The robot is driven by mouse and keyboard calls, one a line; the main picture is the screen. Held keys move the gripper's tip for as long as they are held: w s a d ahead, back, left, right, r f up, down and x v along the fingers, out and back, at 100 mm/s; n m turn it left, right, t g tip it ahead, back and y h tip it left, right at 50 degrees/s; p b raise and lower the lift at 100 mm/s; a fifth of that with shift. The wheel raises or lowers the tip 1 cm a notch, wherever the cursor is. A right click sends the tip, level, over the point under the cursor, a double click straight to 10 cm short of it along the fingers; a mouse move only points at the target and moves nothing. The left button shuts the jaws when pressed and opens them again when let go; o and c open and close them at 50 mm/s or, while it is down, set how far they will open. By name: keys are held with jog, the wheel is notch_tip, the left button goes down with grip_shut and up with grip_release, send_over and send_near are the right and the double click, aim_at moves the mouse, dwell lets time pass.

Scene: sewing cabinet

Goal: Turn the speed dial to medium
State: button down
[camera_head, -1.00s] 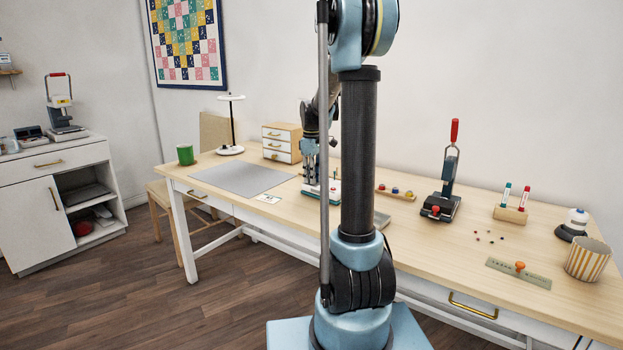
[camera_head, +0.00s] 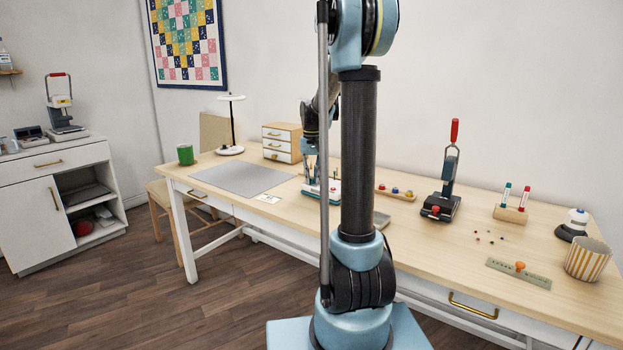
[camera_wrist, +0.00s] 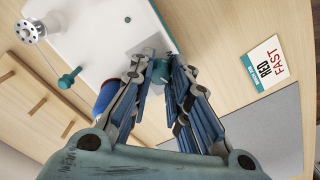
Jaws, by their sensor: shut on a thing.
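In the wrist view my gripper (camera_wrist: 154,68) is shut on a small teal knob (camera_wrist: 160,73), which I take to be the speed dial. The knob sits at the edge of a white machine (camera_wrist: 98,38). Its pointer and any speed marks are hidden by the fingers, so its setting cannot be read. In the head view the white and teal machine (camera_head: 335,186) stands on the table, and the column of my arm partly hides it.
A wooden rack (camera_wrist: 35,95) lies to the left in the wrist view. A grey mat (camera_head: 243,178) lies flat on the table (camera_head: 420,215).

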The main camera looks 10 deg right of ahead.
aim_at(312, 179)
jog(key=shift+m, duration=2.2)
jog(key=c, duration=1.5)
grip_release()
jog(key=shift+o, duration=0.2)
notch_tip(312, 179, up, 12)
